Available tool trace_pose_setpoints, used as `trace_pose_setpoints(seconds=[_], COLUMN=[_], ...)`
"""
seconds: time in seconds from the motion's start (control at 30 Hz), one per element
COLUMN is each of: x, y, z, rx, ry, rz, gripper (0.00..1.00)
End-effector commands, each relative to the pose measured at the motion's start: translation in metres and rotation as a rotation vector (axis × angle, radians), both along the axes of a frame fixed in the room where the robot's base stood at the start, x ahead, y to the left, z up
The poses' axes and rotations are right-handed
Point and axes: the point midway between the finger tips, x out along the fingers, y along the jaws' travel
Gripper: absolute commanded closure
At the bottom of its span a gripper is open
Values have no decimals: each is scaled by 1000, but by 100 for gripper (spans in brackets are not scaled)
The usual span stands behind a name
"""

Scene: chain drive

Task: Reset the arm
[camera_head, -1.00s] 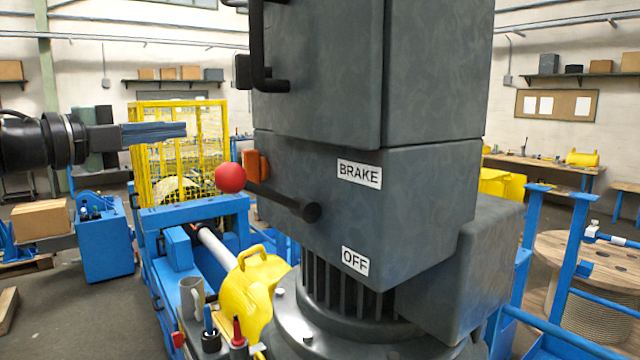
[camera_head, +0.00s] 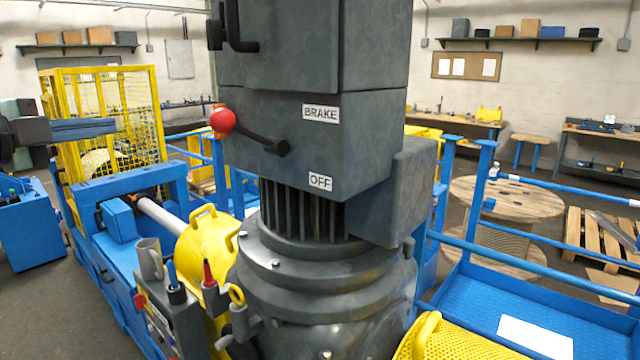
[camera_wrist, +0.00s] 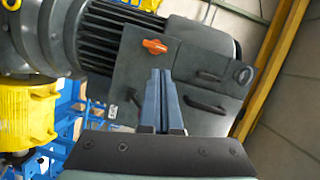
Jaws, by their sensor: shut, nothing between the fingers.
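My gripper (camera_head: 84,128) is at the left edge of the head view, level, with its blue-grey fingers closed and pointing right. In the wrist view my gripper (camera_wrist: 160,75) shows its two fingers together, nothing between them. The dark grey drive housing (camera_head: 310,120) stands in the middle, marked BRAKE and OFF. An orange knob (camera_wrist: 155,46) shows on the housing in the wrist view.
A yellow mesh cage (camera_head: 110,110) stands behind my gripper. A control box with a grey mug (camera_head: 149,258) and several tools is at the front. Blue railings (camera_head: 540,262) and a wooden cable reel (camera_head: 505,200) are at the right. Open floor shows at the lower left.

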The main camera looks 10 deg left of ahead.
Motion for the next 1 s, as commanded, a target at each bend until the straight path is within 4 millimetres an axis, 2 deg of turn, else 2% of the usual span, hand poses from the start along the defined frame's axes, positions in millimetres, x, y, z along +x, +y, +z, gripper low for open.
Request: trace_pose_setpoints(seconds=[0.03,0.17,0.27,0.4,0.5,0.67,0.8,1.0], x=[10,31,46,60,61,49,23,-19], y=[-10,-35,-65,-116,-156,-225,-283,-339], z=[-15,-48,-78,-115,-136,-159,-167,-164], rx=[-33,-140,-239,-394,-510,-705,-890,-1115], ry=[33,121,192,264,289,289,257,208], rz=[8,59,113,204,266,342,378,374], gripper=[100,100,100,100,100,100,100,100])
